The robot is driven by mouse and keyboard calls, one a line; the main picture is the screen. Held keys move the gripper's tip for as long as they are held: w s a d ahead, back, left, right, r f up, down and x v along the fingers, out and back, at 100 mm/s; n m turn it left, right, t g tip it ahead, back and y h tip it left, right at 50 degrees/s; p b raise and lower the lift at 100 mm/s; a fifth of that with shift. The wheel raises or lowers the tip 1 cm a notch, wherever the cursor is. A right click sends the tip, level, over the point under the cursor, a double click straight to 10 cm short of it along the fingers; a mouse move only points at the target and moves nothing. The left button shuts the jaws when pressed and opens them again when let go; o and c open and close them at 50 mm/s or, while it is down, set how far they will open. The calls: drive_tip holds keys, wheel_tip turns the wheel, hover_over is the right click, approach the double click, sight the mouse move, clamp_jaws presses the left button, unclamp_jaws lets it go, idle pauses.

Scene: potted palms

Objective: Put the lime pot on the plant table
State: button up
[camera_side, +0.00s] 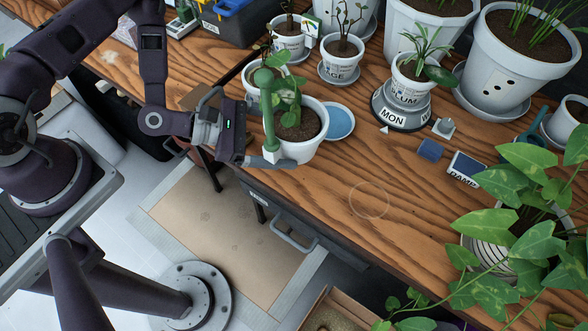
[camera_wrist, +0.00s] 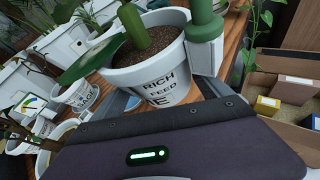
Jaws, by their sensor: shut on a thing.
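My gripper (camera_side: 268,150) is at the front left edge of the wooden plant table (camera_side: 335,225), shut on the white lime pot (camera_side: 308,145). The pot holds dark soil and a leafy green plant. It looks upright, but I cannot tell whether its base touches the wood. In the wrist view the lime pot (camera_wrist: 160,75) fills the upper middle; its label reads "RICH FEED" with an "E" below, and the rest is hidden.
A blue saucer (camera_side: 339,122) lies just right of the held pot. A pot marked "LUM" (camera_side: 409,91) stands on a dark round base (camera_side: 402,116) marked "MON". Other pots crowd the back, and a leafy plant (camera_side: 525,190) the right. The middle front is clear.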

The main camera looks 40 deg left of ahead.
sight(284, 172)
wheel_tip(284, 172, down, 10)
drive_tip(key=shift+r, duration=0.1)
drive_tip(key=o, duration=1.5)
drive_tip(key=shift+f, duration=0.25)
drive_tip(key=shift+c, duration=0.2)
drive_tip(key=shift+s+a+r, duration=0.1)
drive_tip(key=shift+a+r, duration=0.05)
drive_tip(key=shift+r, duration=0.1)
drive_tip(key=v, duration=1.1)
drive_tip(key=shift+s+a, duration=0.2)
drive_tip(key=shift+s, duration=0.05)
drive_tip(key=shift+r, duration=0.1)
